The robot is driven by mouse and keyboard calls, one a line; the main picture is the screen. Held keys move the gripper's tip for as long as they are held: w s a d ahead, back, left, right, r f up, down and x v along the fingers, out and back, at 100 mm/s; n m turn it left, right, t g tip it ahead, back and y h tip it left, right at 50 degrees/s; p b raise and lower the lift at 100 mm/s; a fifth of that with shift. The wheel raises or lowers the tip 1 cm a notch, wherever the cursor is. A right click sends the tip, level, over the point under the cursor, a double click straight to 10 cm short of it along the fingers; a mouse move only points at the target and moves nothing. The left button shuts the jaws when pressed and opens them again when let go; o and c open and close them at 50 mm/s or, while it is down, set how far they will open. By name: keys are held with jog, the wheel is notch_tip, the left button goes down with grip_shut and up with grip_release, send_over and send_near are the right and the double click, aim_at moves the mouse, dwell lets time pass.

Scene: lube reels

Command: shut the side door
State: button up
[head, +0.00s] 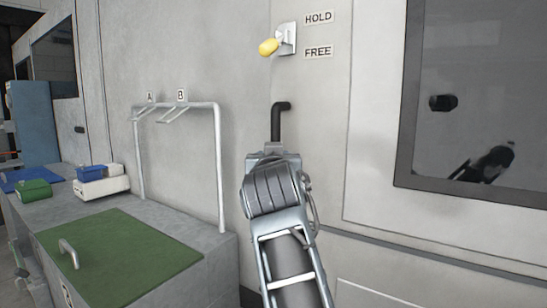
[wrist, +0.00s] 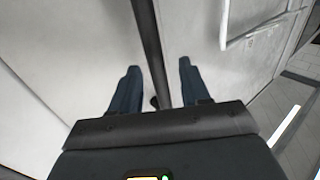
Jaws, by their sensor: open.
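The side door appears to be the pale grey panel (head: 335,120) ahead, with a dark-framed window on its right; I cannot tell if it stands ajar. A dark upright handle bar (head: 276,125), bent at its top, shows just above my gripper, which hides its lower part. In the wrist view, my gripper (wrist: 159,66) is open, with the dark bar (wrist: 149,45) running between its two blue-grey fingers. Gaps show on both sides of the bar, so the fingers are not closed on it.
A pale rail frame (head: 219,170) with hooks marked A and B stands left of my arm. A grey bench (head: 205,250) carries a green mat (head: 120,255) with a handle, plus blue, white and green boxes. The dark-framed window (head: 475,100) is at the right.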

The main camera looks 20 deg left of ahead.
jog(key=shift+v, duration=1.35)
jog(key=s+d+f, duration=0.3)
jog(key=d+f, duration=0.3)
jog(key=f, duration=0.3)
jog(key=s+d+f, duration=0.3)
jog(key=d+f, duration=0.2)
jog(key=f, duration=0.5)
jog(key=s+d+f+g+h+p, duration=0.1)
jog(key=s+d+f+g+p, duration=0.1)
jog(key=s+d+f, duration=1.2)
jog(key=s+d+m+h, duration=0.1)
jog(key=s+d, duration=0.3)
jog(key=s, duration=0.6)
jog(key=s+d+h, duration=0.1)
jog(key=s+d, duration=0.3)
jog(key=s, duration=0.6)
jog(key=s+d+r+m+h+p, duration=0.1)
jog(key=s+d+r, duration=0.1)
jog(key=s+r, duration=0.2)
jog(key=s+d+r+m+h, duration=0.1)
jog(key=s+r, duration=0.3)
jog(key=s, duration=0.7)
jog(key=shift+d+r+g+p, duration=0.2)
jog(key=shift+d+g+p, duration=0.15)
jog(key=shift+d, duration=0.25)
